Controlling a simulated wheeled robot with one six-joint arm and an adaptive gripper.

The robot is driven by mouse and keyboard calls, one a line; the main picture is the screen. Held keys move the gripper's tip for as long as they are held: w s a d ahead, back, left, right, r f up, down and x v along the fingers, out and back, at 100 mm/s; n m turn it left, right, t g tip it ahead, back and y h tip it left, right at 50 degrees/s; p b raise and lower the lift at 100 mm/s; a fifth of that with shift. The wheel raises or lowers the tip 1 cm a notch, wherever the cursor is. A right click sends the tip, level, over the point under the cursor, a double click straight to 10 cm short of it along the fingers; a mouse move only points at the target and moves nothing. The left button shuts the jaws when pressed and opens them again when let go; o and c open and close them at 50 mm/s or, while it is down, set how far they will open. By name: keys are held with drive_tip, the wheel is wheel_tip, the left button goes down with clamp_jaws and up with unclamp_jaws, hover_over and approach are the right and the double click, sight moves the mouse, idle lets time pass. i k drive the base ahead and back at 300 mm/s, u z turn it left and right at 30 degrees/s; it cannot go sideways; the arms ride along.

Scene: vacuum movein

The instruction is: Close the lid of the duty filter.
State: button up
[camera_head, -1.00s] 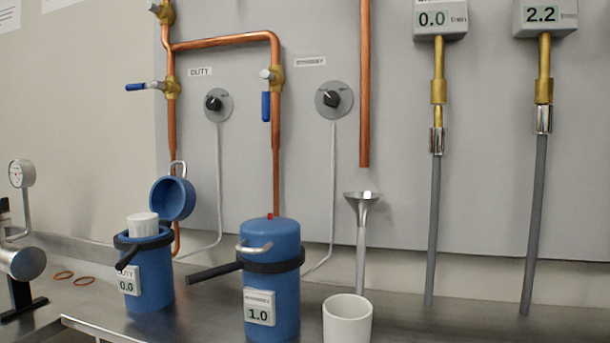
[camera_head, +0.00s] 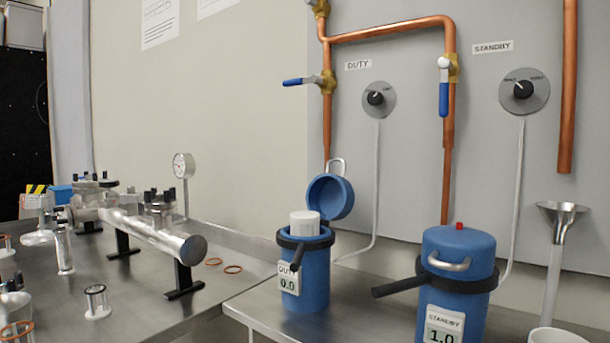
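The duty filter (camera_head: 307,276) is a blue cylinder with a black collar and clamp handle, and a label reading DUTY 0.0. Its blue lid (camera_head: 330,197) stands open, tipped up behind the body, with its hollow inside facing forward and a metal handle loop on top. A white cartridge (camera_head: 305,224) sticks up out of the open body. My gripper is not in view.
The standby filter (camera_head: 458,282), lid on, stands to the right, its black clamp handle pointing toward the duty filter. A funnel (camera_head: 560,215) and white cup (camera_head: 556,336) are farther right. A metal pipe assembly (camera_head: 150,228) and orange rings (camera_head: 232,269) lie on the left bench.

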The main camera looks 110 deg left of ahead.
sight(330, 196)
drive_tip(key=u, duration=0.05)
drive_tip(key=k, duration=2.55)
drive_tip(key=u, duration=1.25)
drive_tip(key=k, duration=1.3)
drive_tip(key=z, duration=1)
drive_tip(key=i, duration=2.25)
drive_tip(key=u, duration=1.35)
drive_tip(key=i, duration=0.65)
drive_tip(key=u, duration=0.8)
